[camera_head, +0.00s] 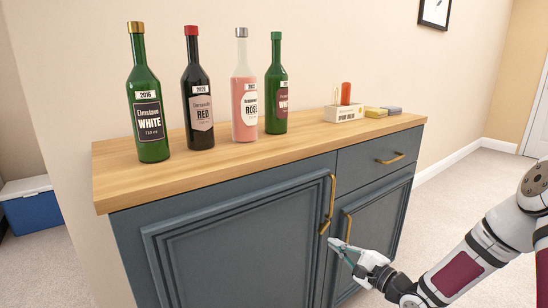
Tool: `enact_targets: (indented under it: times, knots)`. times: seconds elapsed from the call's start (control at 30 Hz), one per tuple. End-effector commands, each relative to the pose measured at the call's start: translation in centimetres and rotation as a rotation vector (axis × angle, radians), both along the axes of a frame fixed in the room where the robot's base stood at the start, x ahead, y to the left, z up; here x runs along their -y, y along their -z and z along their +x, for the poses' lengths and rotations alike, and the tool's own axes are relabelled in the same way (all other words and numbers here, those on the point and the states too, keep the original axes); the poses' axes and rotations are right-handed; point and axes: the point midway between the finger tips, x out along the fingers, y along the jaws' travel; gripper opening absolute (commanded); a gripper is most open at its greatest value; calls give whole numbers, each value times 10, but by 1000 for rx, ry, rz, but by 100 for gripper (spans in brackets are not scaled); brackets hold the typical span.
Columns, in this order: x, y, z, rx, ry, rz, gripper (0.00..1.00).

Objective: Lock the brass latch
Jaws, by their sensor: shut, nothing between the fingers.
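The blue-grey cabinet (230,240) has a long brass handle (331,203) on its left door, near the meeting edge. A brass drawer handle (390,159) is above the right door. I cannot make out a separate brass latch; it may be one of these fittings or be hidden. My gripper (333,245) is shut and empty, just below the left door's handle, in front of the seam between the doors. I cannot tell whether it touches anything. Both doors and the drawer look closed.
The wooden top (250,155) bears several bottles (147,118), a small white box (344,113) with a red-orange item (346,93), and small blocks (376,113). A blue bin (36,212) stands at the left. Carpet to the right of the cabinet is clear.

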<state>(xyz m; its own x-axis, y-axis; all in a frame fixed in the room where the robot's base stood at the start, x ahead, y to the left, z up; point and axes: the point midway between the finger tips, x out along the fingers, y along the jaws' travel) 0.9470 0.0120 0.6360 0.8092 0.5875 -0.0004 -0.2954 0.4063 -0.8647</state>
Motion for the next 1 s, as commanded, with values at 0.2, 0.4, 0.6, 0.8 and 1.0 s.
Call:
enact_targets:
  times: [0.2,0.4,0.6,0.8,1.0]
  knots:
    - [-15,1,20,4,-2,-1,0]
    - [-29,-1,38,3,-1,1,0]
    - [-36,0,49,2,0,-1,0]
    - [-38,0,52,2,-1,-1,0]
    - [-38,0,52,1,0,-2,0]
